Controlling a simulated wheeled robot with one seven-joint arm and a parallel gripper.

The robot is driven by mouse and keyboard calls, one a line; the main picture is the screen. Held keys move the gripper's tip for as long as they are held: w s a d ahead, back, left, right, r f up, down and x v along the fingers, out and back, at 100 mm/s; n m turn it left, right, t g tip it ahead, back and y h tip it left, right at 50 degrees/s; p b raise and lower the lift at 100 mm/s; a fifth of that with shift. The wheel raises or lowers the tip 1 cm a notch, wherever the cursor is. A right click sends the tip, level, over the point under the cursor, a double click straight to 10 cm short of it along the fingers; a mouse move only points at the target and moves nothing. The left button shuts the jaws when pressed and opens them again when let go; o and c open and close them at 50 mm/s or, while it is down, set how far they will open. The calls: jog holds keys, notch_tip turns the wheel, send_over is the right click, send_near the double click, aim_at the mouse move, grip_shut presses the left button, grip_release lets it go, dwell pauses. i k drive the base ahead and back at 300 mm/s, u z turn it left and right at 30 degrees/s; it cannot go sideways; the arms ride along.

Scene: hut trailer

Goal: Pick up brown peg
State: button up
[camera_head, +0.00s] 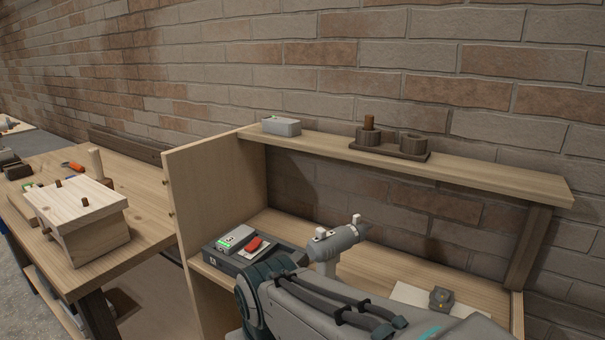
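A brown peg (368,121) stands upright in the left cup of a dark holder (415,156) on the raised shelf. Its lower part is hidden inside the cup. The right cup of the holder looks empty. My gripper (338,226) is below the shelf and lower left of the peg, apart from it. Its two small pale fingertips stand apart with nothing visible between them, so it looks open. Small brown pegs (58,183) also stick out of a pale wooden box (90,236) on the left table.
A grey box (281,126) sits at the shelf's (490,178) left end. A wooden side panel (212,190) and brick wall bound the bench. A dark tray (232,262) holds a grey device and a red item. A small grey device (441,298) lies at right.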

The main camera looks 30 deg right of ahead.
aim_at(369, 119)
jog(key=z, duration=1.2)
jog(key=k, duration=0.5)
jog(key=u, duration=1.1)
jog(key=i, duration=0.65)
jog(key=z, duration=1.4)
